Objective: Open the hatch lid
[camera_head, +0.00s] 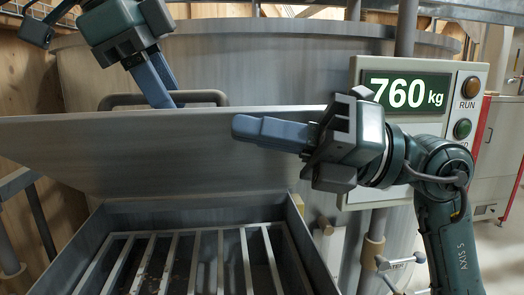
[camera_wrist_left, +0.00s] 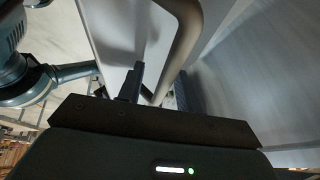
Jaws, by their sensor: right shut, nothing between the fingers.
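The hatch lid (camera_head: 200,150), a broad grey metal plate, stands raised and tilted up at the back of the hatch opening (camera_head: 190,208). Its bar handle (camera_head: 205,97) shows above the lid's top edge, on the far side; it also shows in the left wrist view (camera_wrist_left: 184,40). My right gripper (camera_head: 240,127) is shut and empty, pointing left in front of the lid's right part.
Inside the opening is a grate of metal bars (camera_head: 220,262). A display panel (camera_head: 405,92) reading 760 kg, with orange and green buttons, stands at right behind my right arm. A round metal tank (camera_head: 250,60) lies behind the lid. A valve handle (camera_head: 385,262) is at lower right.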

